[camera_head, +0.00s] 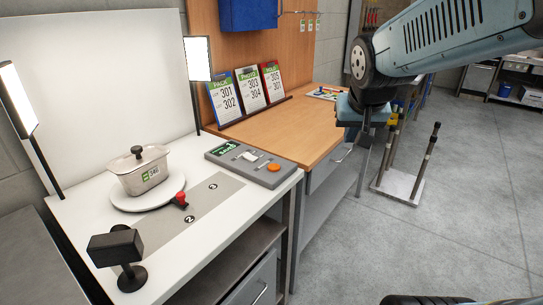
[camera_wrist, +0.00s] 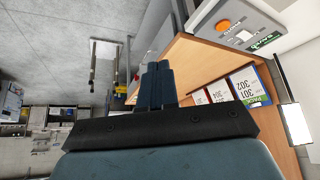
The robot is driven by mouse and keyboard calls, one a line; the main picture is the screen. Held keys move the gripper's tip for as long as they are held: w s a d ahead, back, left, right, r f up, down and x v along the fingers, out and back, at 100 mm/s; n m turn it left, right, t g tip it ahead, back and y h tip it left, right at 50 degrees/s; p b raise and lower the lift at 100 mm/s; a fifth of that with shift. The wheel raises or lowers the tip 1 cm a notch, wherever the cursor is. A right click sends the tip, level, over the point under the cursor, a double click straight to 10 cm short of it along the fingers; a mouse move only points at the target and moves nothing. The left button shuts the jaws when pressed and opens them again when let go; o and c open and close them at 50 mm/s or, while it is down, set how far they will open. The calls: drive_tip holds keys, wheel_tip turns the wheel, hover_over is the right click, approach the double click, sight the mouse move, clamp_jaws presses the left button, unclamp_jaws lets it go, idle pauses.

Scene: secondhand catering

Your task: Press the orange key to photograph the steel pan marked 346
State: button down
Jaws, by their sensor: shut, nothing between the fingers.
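The lidded steel pan (camera_head: 139,168) stands on a round white turntable (camera_head: 121,201) at the left of the white table. Its green and white label seems to read 346. The orange key (camera_head: 273,167) is a round button at the right end of a grey control panel (camera_head: 234,164); it also shows in the wrist view (camera_wrist: 223,26). My gripper (camera_wrist: 158,68) is shut and empty. In the head view its fingers hang beyond the wooden bench, to the right of the orange key and well apart from it.
A black camera (camera_head: 115,247) on a stand faces the turntable, with lamps (camera_head: 197,58) around it. A red-knobbed lever (camera_head: 180,198) sits at the turntable's edge. Upright cards (camera_head: 224,98) line the wooden bench (camera_head: 290,125). A rack with posts (camera_head: 398,188) stands on the floor.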

drive_tip(key=w+a+f+y, duration=0.1)
drive_tip(key=w+a+f, duration=0.15)
drive_tip(key=w, duration=0.25)
drive_tip(key=w+a+f, duration=0.2)
drive_tip(key=w+a, duration=0.2)
drive_tip(key=w, duration=0.2)
drive_tip(key=m+t+y, duration=0.2)
drive_tip(key=m+y, duration=0.1)
drive_tip(key=y, duration=0.1)
hover_over(276, 167)
drive_tip(key=shift+s+f, duration=0.1)
drive_tip(key=shift+f, duration=2.45)
drive_tip(key=shift+f, duration=4.4)
drive_tip(key=shift+f, duration=0.1)
drive_tip(key=shift+f, duration=0.25)
